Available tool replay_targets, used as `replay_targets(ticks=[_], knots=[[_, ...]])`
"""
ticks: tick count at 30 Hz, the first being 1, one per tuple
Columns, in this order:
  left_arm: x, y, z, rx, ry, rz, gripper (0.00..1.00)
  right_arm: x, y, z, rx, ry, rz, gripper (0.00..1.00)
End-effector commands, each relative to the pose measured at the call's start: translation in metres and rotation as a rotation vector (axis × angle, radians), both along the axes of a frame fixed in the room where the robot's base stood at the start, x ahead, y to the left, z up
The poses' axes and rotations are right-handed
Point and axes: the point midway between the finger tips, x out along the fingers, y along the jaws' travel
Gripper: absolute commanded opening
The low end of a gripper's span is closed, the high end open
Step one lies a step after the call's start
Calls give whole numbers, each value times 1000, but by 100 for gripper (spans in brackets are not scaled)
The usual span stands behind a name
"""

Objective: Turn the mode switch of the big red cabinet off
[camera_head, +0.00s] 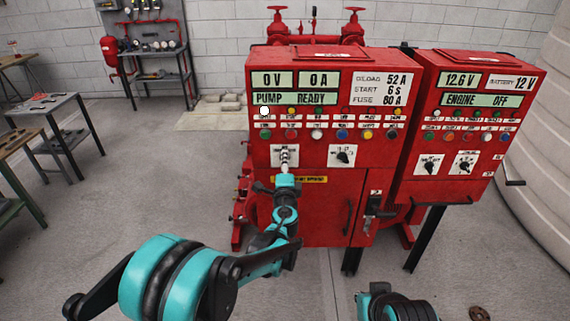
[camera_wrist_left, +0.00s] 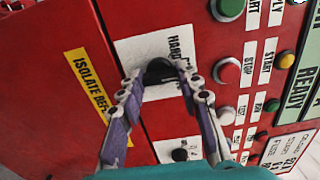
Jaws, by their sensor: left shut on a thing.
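The big red cabinet (camera_head: 325,215) has two rotary switches on white plates below its button rows. My left gripper (camera_head: 284,160) is at the left switch plate (camera_head: 294,154) and covers most of that knob. In the left wrist view, my left gripper (camera_wrist_left: 162,78) has one finger on each side of the black mode switch knob (camera_wrist_left: 160,68) and is shut on it. The knob's white plate (camera_wrist_left: 138,48) carries a label starting "HAND", partly hidden by the fingers. The knob's pointing direction cannot be told. My right gripper is not in view.
The other black switch (camera_head: 343,154) sits to the right on the same cabinet. Coloured buttons (camera_head: 317,133) lie just above the plates. A smaller red cabinet (camera_head: 465,130) stands at the right. Work tables stand at the left, with open floor (camera_head: 120,190) between.

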Motion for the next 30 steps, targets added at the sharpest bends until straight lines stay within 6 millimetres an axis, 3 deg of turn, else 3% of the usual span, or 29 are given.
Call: replay_targets(ticks=[6,7,9,20,23,30], knots=[[0,1,0,1,0,2,5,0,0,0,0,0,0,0],[0,1,0,1,0,2,39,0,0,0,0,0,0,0],[0,1,0,1,0,2,55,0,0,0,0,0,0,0],[-4,0,0,1,0,0,55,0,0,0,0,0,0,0],[-16,0,0,1,0,0,55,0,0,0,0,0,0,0],[-68,0,0,1,0,-2,55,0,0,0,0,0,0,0]])
